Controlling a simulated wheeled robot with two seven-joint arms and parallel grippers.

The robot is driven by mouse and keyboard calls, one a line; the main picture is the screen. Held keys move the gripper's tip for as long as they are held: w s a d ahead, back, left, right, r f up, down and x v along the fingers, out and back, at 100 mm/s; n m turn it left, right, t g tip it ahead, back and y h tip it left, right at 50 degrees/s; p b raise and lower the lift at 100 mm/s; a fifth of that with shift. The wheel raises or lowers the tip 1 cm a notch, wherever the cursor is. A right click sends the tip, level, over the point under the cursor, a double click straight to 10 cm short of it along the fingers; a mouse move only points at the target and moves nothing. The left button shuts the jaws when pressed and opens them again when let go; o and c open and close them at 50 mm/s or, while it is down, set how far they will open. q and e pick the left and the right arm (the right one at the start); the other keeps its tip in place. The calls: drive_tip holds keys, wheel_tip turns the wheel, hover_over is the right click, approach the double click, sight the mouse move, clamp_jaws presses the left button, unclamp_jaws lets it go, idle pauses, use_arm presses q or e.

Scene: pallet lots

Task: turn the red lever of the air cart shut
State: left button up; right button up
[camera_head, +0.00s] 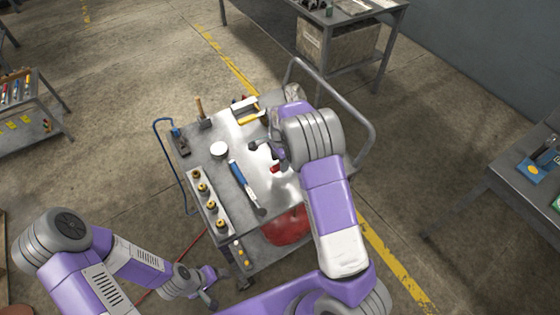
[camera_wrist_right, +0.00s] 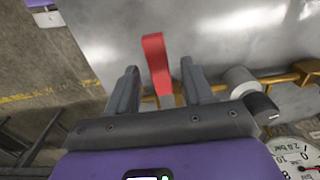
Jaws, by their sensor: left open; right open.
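The red lever (camera_wrist_right: 154,58) shows in the right wrist view as a flat red bar standing between the two fingers of my right gripper (camera_wrist_right: 159,72), with visible gaps on both sides. The gripper is open around it and not closed on it. In the head view my right gripper (camera_head: 265,148) is over the air cart (camera_head: 213,170); a small red patch (camera_head: 275,168) beside it may be the lever, mostly hidden by my arm. A brass pipe (camera_wrist_right: 275,79) runs behind the lever. My left gripper (camera_head: 208,289) is open and empty, low beside the cart's near end.
A red tank (camera_head: 287,229) sits below. A pressure gauge (camera_wrist_right: 300,158) is close to my right gripper. Benches stand around.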

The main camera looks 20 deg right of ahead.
wheel_tip(320, 180, up, 6)
drive_tip(key=shift+r+p, duration=0.25)
drive_tip(key=shift+p, duration=0.15)
idle(0.3)
